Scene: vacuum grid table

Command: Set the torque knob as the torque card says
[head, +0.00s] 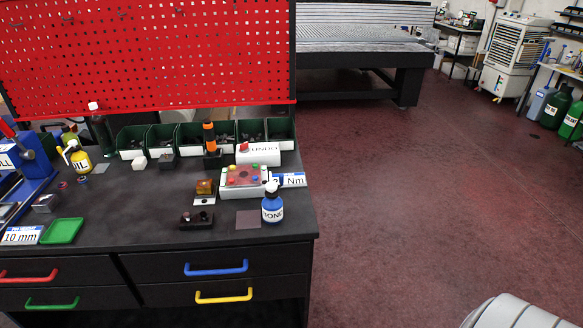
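The torque card (292,180) is a white and blue card that stands at the right end of the workbench and reads "Nm". Its number is partly covered and I cannot read it. A white wedge-shaped box (262,152) with a red part (243,147) on its upper left stands behind the card. Its lettering is too small to read surely, and I cannot tell whether the red part is the torque knob. An orange and black driver (209,137) stands upright in a dark holder to its left.
The black workbench (130,205) carries a white box with coloured buttons (232,190), a blue bottle (271,206), a green tray (63,231) and a "10 mm" card (22,236). Green bins (131,142) line the back below a red pegboard (150,50). The floor at right is clear.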

